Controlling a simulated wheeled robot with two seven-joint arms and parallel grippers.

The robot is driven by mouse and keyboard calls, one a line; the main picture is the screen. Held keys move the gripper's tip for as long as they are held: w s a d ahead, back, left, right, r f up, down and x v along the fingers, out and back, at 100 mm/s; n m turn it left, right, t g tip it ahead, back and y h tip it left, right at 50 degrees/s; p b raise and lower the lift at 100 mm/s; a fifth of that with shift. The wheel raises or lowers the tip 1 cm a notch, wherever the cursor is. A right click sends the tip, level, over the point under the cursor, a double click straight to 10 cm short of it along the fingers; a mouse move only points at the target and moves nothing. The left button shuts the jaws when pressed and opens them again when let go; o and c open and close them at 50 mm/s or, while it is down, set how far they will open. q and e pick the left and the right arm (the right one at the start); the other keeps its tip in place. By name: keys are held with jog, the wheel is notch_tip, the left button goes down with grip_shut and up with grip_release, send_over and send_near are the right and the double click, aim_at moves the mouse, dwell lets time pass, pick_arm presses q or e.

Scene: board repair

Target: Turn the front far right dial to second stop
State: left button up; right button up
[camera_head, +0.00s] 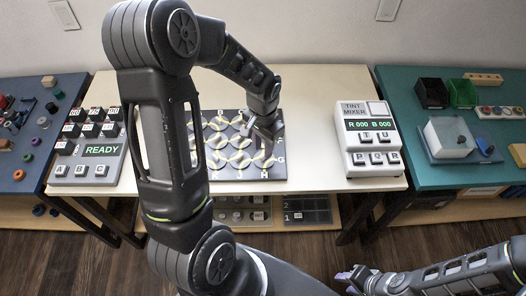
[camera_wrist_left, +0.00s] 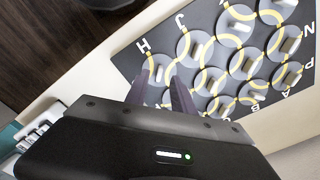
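The dark dial board (camera_head: 236,176) lies on the cream table, with several round grey dials, yellow curved lines and letters at its edges. The front far right dial (camera_head: 262,161) is at the board's corner near G and H. My left gripper (camera_head: 263,137) is above the right part of the board. In the left wrist view my left gripper (camera_wrist_left: 158,77) is open, fingers apart, with the corner dial (camera_wrist_left: 160,72) beside the letter H seen between the fingertips. Contact cannot be told. My right gripper (camera_head: 350,278) hangs low at the lower right, away from the board; its opening is unclear.
A tint mixer box (camera_head: 367,140) stands to the right. A blue table (camera_head: 20,175) and a green table (camera_head: 430,178) flank the cream table (camera_head: 310,85). My left arm hides part of the board's left side.

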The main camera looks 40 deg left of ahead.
aim_at(263, 156)
pick_arm(q)
jog(key=shift+f, duration=1.8)
jog(key=shift+c, duration=0.2)
grip_shut()
